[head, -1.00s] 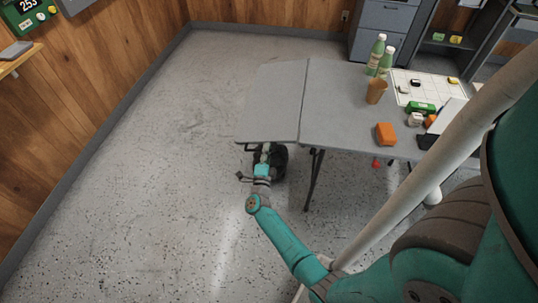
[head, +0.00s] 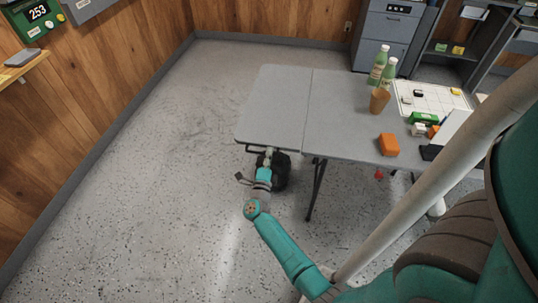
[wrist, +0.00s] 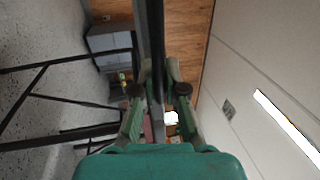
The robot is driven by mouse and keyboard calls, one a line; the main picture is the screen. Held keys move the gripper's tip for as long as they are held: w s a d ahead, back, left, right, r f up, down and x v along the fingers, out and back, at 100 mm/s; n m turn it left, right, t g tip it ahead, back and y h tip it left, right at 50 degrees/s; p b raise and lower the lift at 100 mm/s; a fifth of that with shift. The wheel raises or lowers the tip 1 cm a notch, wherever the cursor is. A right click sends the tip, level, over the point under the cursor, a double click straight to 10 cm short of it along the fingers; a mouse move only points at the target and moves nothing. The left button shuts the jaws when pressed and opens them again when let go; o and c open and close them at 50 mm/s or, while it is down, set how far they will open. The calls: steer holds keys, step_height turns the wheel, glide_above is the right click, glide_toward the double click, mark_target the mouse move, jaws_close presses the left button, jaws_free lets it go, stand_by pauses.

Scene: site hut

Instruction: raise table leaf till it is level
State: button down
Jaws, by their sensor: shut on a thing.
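The grey folding table (head: 345,110) stands at centre right. Its leaf (head: 272,105) is on the left, past a seam, and looks level or nearly level with the top. My gripper (head: 267,155) is at the leaf's front edge, low at the left part, with the fingers mostly hidden in the head view. In the wrist view my gripper (wrist: 158,85) has one finger on each side of the leaf, seen edge-on as a dark strip (wrist: 156,35), and is shut on it. I cannot see any support under the leaf clearly.
A dark object (head: 281,172) shows beneath the leaf's front edge. Floor (head: 150,190) to the left is clear.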

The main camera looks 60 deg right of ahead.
steer(key=c, duration=1.2)
jaws_free()
steer(key=shift+d+r, duration=0.1)
steer(key=shift+r, duration=0.15)
steer(key=shift+f, duration=0.1)
steer(key=v, duration=1.2)
steer(key=shift+s, duration=0.1)
